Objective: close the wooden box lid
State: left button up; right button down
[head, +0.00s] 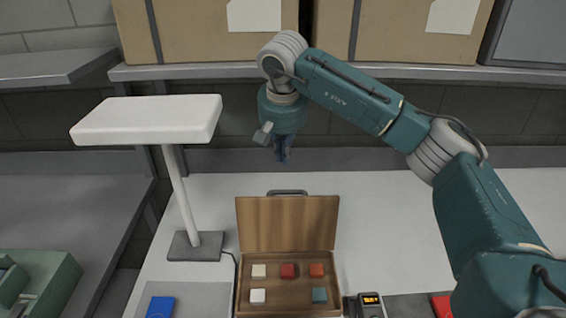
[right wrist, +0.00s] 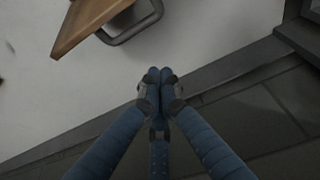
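The wooden box (head: 248,310) stands on the white table with its lid (head: 287,224) open and raised at the back. A grey handle (head: 287,192) sits on the lid's upper edge. Several small white, red, orange and teal blocks lie inside the box. My right gripper (head: 283,156) hangs above and behind the lid, fingers down, apart from it. In the right wrist view its blue fingertips (right wrist: 160,76) are together with nothing seen between them. A corner of the lid (right wrist: 88,22) and the handle (right wrist: 135,28) show at that view's top. My left gripper is not in view.
A white-topped lamp (head: 150,117) stands left of the box. A blue object (head: 160,306), a small device with a display (head: 371,304) and a red object (head: 442,305) lie near the front. Cardboard boxes (head: 200,35) fill the shelf behind. The table right of the lid is clear.

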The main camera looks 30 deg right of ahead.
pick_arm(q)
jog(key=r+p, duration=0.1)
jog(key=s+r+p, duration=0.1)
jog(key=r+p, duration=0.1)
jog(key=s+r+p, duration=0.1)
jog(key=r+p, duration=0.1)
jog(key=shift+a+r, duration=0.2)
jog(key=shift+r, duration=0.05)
pick_arm(e)
notch_tip(320, 180, down, 8)
jog(key=s, duration=0.1)
jog(key=shift+a+r, duration=0.15)
jog(key=shift+a, duration=0.05)
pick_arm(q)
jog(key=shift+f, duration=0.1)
pick_arm(e)
jog(key=shift+s, duration=0.15)
